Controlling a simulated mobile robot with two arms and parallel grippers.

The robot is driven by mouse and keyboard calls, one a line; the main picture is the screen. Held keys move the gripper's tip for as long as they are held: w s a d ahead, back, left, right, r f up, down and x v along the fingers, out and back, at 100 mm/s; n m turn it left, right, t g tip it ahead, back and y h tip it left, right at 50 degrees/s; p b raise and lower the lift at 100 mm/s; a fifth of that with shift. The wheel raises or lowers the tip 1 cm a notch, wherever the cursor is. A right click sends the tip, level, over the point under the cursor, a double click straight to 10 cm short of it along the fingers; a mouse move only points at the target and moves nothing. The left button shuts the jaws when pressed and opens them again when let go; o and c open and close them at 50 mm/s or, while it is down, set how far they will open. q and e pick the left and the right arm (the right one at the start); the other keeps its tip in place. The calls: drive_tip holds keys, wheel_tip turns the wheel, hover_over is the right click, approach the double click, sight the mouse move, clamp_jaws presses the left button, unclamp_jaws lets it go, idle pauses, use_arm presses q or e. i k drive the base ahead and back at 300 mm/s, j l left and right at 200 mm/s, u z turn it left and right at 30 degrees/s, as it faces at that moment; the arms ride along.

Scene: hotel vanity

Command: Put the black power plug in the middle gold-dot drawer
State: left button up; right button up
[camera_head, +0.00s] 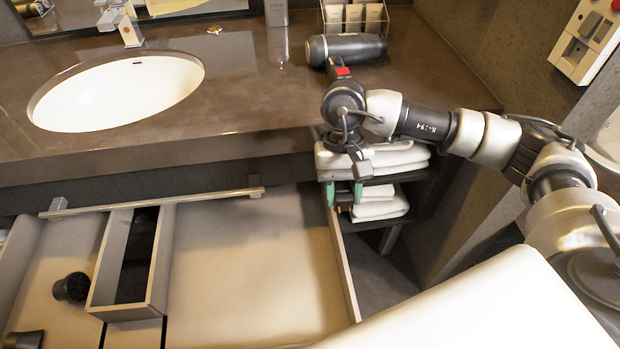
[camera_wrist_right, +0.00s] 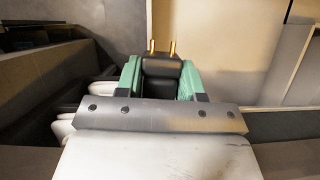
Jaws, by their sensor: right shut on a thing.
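The black power plug (camera_wrist_right: 161,72) with two gold prongs is held between the green-padded fingers of my right gripper (camera_wrist_right: 160,80). In the wrist view the prongs point away from the gripper. In the head view my right gripper (camera_head: 343,195) hangs in front of the towel shelf, by the right side of an open drawer (camera_head: 255,265). The plug is small and hard to make out there. The drawer has a pale, bare floor on its right part. No gold dot is visible to me on its front. My left gripper is not in view.
A divider box (camera_head: 158,262) stands in the drawer, with a dark round attachment (camera_head: 72,288) to its left. Folded towels (camera_head: 390,157) fill the shelf beside my gripper. A hair dryer (camera_head: 345,48) and a sink (camera_head: 118,92) are on the countertop above.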

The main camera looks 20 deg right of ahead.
sight(305, 316)
drive_tip(key=l+u, duration=0.1)
drive_tip(key=u, duration=1)
drive_tip(key=k+l+u, duration=0.2)
drive_tip(key=k+l, duration=0.45)
